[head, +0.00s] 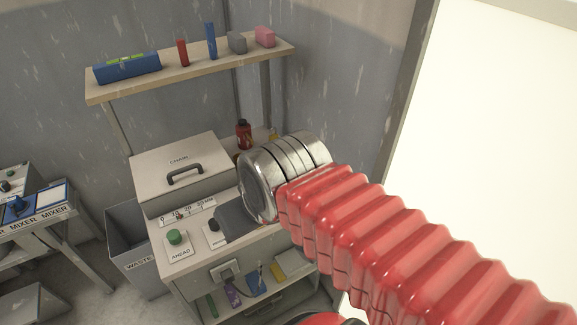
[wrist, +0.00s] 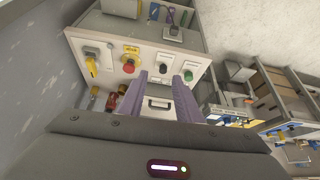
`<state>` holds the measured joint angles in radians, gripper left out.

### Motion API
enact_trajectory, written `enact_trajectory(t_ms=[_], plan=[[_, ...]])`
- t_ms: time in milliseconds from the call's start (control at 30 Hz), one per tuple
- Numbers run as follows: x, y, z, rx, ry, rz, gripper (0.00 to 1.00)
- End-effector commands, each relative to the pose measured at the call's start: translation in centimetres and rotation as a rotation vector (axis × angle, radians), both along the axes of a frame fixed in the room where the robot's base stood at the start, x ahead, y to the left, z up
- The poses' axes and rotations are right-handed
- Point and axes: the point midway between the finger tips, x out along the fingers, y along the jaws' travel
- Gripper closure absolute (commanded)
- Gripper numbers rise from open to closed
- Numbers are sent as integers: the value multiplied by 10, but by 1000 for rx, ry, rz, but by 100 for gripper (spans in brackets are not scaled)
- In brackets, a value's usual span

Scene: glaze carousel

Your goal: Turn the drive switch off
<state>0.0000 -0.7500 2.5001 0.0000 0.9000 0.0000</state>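The control panel (head: 183,264) is on the front bench; a green AHEAD button (head: 174,237) and a small black switch (head: 213,224) show in the head view. The wrist view shows the green button (wrist: 188,75), a small switch (wrist: 164,66), a red mushroom button (wrist: 129,67) and a yellow-handled switch (wrist: 91,65). Labels there are too small to read, so I cannot tell which is the drive switch or its setting. My gripper (wrist: 160,76) is over the panel, its two purple fingers apart and empty, around the small switch in view. Contact cannot be told.
A lidded CHAIN box (head: 190,160) stands behind the panel. A waste bin (head: 132,250) and MIXER benches (head: 50,215) are at left. A shelf (head: 190,70) with several items hangs behind. My red-sleeved arm hides the panel's right side in the head view.

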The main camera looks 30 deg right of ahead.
Motion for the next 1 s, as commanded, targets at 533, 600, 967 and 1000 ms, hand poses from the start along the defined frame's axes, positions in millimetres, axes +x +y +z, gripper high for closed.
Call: enact_trajectory(t_ms=[533, 600, 967, 1000], plan=[[20, -10, 11, 37, 37, -108, 43], [31, -15, 15, 56, 53, -163, 38], [95, -55, 29, 159, 147, -489, 12], [102, -60, 29, 171, 156, -525, 10]])
